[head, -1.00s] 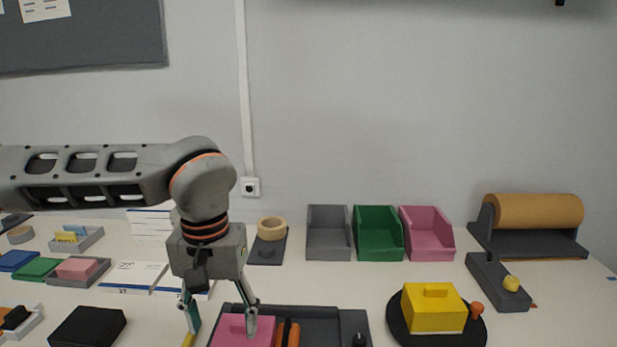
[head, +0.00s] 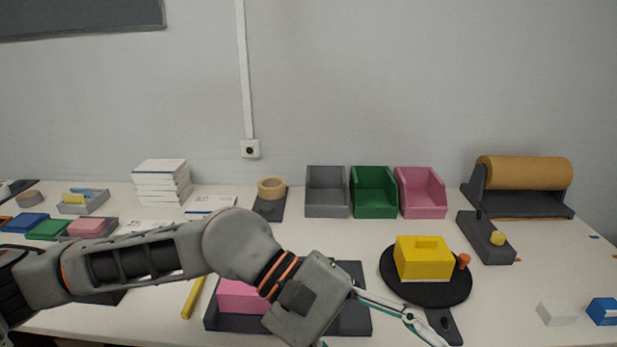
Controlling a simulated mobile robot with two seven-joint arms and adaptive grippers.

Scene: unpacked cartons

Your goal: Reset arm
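My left arm comes in from the left, low over the table, and its gripper (head: 383,338) points to the lower right. One finger with a teal pad reaches toward the bottom edge. Only a bit of the other shows, well apart from it, so the gripper looks open. I see nothing held, though the tips are partly cut off by the frame. The gripper body hides the middle of a dark tray (head: 350,270). A pink block (head: 240,297) sits in the tray's left part. My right gripper is not in view.
A yellow box (head: 424,260) stands on a black round plate (head: 459,287), right of my gripper. A grey bin (head: 327,205), a green bin (head: 374,207) and a pink bin (head: 421,207) line the back. A paper roll (head: 525,172) stands back right. A yellow stick (head: 193,299) lies left of the tray.

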